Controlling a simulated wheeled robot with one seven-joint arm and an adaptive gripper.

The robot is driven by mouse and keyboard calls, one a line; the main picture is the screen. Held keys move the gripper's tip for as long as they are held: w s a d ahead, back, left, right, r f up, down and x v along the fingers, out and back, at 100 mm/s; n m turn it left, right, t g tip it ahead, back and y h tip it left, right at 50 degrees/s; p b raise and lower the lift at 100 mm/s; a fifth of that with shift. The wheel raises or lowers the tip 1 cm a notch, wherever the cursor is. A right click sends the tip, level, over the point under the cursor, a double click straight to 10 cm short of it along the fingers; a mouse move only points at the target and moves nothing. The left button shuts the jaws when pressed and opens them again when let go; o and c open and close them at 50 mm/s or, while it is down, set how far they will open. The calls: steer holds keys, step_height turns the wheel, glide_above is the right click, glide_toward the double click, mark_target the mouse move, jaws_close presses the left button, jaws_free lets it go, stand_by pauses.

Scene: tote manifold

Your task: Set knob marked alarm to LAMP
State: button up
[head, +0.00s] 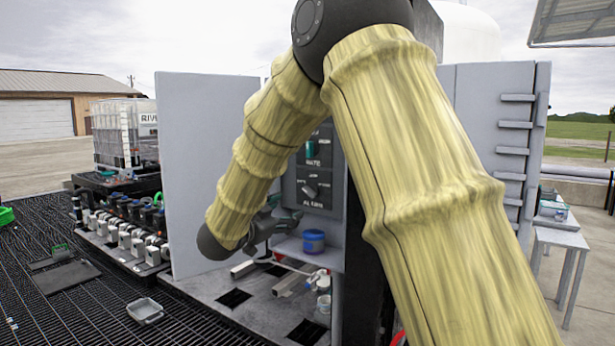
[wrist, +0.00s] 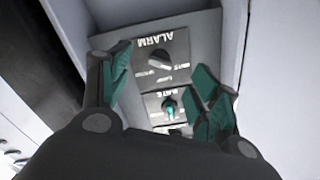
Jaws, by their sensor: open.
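The alarm knob (head: 310,190) is a dark dial on a grey panel, with the word ALARM under it in the head view. It also shows in the wrist view, upside down, as a dark knob (wrist: 158,60) between my fingers in the picture. Small position words surround it; one in the middle seems to read LAMP. Which word the knob points to I cannot tell. My gripper (head: 277,227) is open and empty, lower left of the knob in the head view. In the wrist view its green-padded fingers (wrist: 162,70) are spread, apart from the knob.
A teal RATE knob (head: 309,150) sits above the alarm knob. A blue jar (head: 314,241) stands on the shelf below. The open cabinet door (head: 205,150) is close on the left of my arm. Pipes and fittings (head: 292,284) lie under the shelf.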

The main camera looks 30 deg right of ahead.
mark_target(308, 192)
steer(key=shift+m+g, duration=0.3)
steer(key=w+d+r+p, duration=0.1)
steer(key=d, duration=0.2)
steer(key=w+d+r+p, duration=0.1)
steer(key=d+p, duration=0.1)
steer(key=d, duration=0.1)
steer(key=w+d+r+p, duration=0.1)
steer(key=d+p, duration=0.1)
steer(key=d, duration=0.1)
steer(key=shift+w+r, duration=0.1)
steer(key=shift+w, duration=0.05)
steer(key=shift+w+d+p, duration=0.25)
steer(key=shift+d+p, duration=0.1)
steer(key=shift+d, duration=0.35)
steer(key=c, duration=1)
